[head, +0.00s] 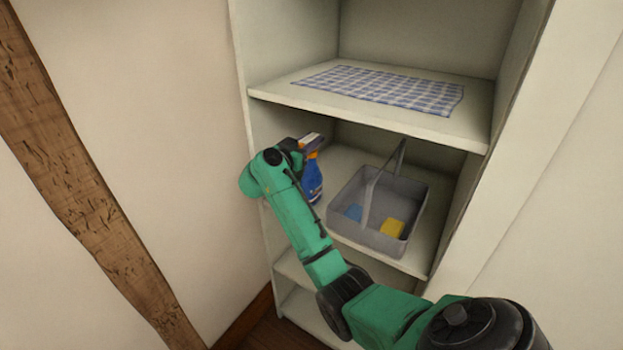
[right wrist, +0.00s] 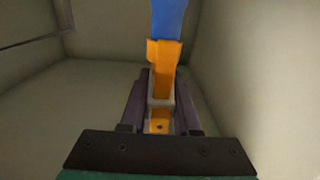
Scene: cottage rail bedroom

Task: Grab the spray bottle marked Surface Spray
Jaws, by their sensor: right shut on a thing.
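The spray bottle (head: 312,182) is blue with an orange and white spray head and stands on the middle shelf, left of the grey caddy. Its label cannot be read in these frames. My right gripper (head: 299,150) is at the bottle's top and shut on its spray head. In the right wrist view, the orange neck and trigger part of the bottle (right wrist: 165,62) lies between the two fingers of my right gripper (right wrist: 160,100), with blue above it. Whether the bottle's base touches the shelf is hidden by my arm. My left gripper is not in view.
The grey caddy (head: 348,193) with a raised handle stands on the same shelf, holding a blue sponge (head: 353,212) and a yellow one (head: 392,228). The shelf above (head: 470,122) carries a checked cloth (head: 385,90). Side walls of the cupboard enclose the space.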

